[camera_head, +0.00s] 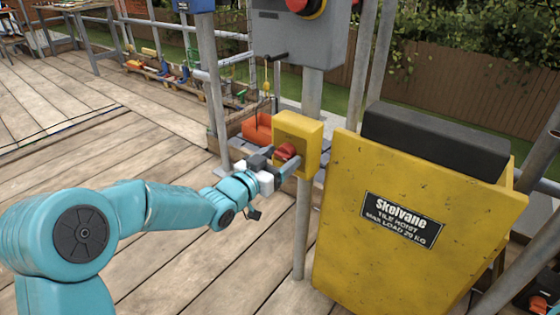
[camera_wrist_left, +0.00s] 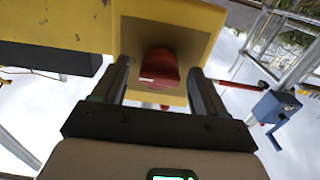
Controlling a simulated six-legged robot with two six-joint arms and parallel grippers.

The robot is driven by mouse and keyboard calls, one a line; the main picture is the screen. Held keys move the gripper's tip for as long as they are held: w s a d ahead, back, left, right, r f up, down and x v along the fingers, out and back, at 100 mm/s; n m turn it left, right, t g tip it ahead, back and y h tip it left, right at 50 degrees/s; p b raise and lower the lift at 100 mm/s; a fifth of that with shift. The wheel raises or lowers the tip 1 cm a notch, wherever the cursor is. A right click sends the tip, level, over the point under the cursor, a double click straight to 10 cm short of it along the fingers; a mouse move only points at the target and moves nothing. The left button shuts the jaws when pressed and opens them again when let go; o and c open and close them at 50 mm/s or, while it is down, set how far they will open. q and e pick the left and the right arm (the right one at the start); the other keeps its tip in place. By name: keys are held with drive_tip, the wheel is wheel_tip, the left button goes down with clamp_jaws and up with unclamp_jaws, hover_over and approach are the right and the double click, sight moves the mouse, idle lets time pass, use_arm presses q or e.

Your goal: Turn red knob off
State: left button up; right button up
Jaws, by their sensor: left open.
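The red knob (camera_head: 285,151) sits on the front of a yellow switch box (camera_head: 301,130) fixed to a metal post. My left gripper (camera_head: 281,162) is right at the knob in the head view, its fingers pointing at the box. In the left wrist view the red knob (camera_wrist_left: 160,68) shows between the two open fingers of my left gripper (camera_wrist_left: 163,80). There is a visible gap on each side of the knob there. The knob's exact turn position is hard to read. My right gripper is not in view.
A yellow tile hoist (camera_head: 350,215) with a black top block stands just right of the switch box. A grey box with a red button (camera_head: 297,5) hangs above. An orange object (camera_head: 258,128) lies behind the switch box. Wooden decking is open at left.

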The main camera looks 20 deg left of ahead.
use_arm(q)
drive_tip(key=shift+w+d, duration=0.1)
drive_tip(key=shift+w, duration=0.1)
drive_tip(key=c, duration=1)
drive_tip(key=shift+c, duration=0.2)
